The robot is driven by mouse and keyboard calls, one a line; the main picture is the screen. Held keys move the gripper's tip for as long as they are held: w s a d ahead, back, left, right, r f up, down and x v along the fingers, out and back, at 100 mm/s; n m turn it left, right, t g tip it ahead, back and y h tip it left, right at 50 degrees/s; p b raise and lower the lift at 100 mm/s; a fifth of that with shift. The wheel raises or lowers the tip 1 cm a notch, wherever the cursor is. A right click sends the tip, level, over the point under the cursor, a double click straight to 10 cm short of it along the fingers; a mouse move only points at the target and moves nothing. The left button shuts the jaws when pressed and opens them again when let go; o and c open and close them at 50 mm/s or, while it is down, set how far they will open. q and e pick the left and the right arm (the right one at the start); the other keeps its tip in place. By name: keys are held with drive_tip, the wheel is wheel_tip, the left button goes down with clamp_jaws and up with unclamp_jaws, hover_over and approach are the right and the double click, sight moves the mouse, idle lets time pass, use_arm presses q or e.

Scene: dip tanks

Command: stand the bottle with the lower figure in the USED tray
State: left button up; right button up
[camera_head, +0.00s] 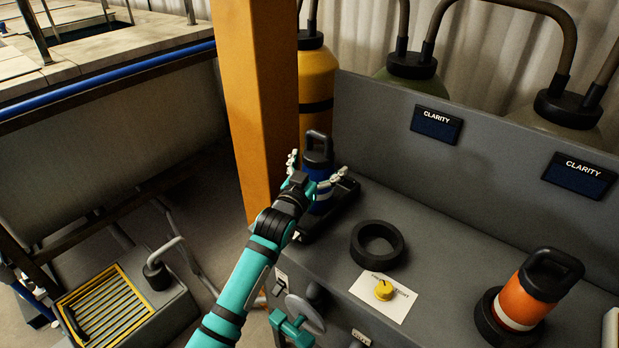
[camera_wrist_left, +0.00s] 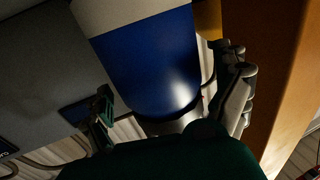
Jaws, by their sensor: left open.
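A blue bottle (camera_head: 319,164) with a black loop handle and a pale band is upright at a low black tray (camera_head: 345,208) on the bench. I cannot tell if it rests on the tray's floor; no tray label is readable. My left gripper (camera_head: 317,180) is open, its fingers on either side of this bottle. In the left wrist view the blue bottle (camera_wrist_left: 150,65) fills the space between the spread fingers. An orange bottle (camera_head: 527,301) stands in a black ring at the right. Two CLARITY displays (camera_head: 436,124) (camera_head: 579,175) show dark blue; their figures are unreadable.
An empty black ring (camera_head: 398,257) lies on the bench, near a yellow knob (camera_head: 384,290) on a white card. A yellow post (camera_head: 247,100) stands close left of the gripper. The grey back panel (camera_head: 370,110) rises behind. Bench top between the rings is clear.

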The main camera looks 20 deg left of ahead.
use_arm(q)
drive_tip(key=s, duration=0.7)
drive_tip(key=s+a, duration=0.1)
drive_tip(key=s, duration=0.3)
drive_tip(key=shift+s, duration=0.3)
drive_tip(key=shift+f, duration=0.1)
drive_tip(key=s+f+g, duration=0.1)
drive_tip(key=f, duration=0.1)
drive_tip(key=s+f+g, duration=0.1)
drive_tip(key=s+f, duration=0.1)
drive_tip(key=s+f+g, duration=0.1)
drive_tip(key=f, duration=0.1)
drive_tip(key=shift+s+d+f, duration=0.2)
drive_tip(key=s+f+g, duration=0.4)
drive_tip(key=s, duration=0.5)
drive_tip(key=s+f+m+g+y, duration=0.1)
drive_tip(key=s+f+g, duration=0.3)
drive_tip(key=s, duration=0.5)
drive_tip(key=s+f+g, duration=0.4)
drive_tip(key=s+f, duration=0.1)
drive_tip(key=s, duration=0.4)
wheel_tip(320, 180, down, 22)
drive_tip(key=s+a+f+g+p, duration=0.1)
drive_tip(key=s+a+f, duration=0.1)
drive_tip(key=s+f, duration=1.4)
drive_tip(key=shift+a+f+g+y+p, duration=0.3)
drive_tip(key=shift+a+f+g+p, duration=0.1)
drive_tip(key=shift+f, duration=0.3)
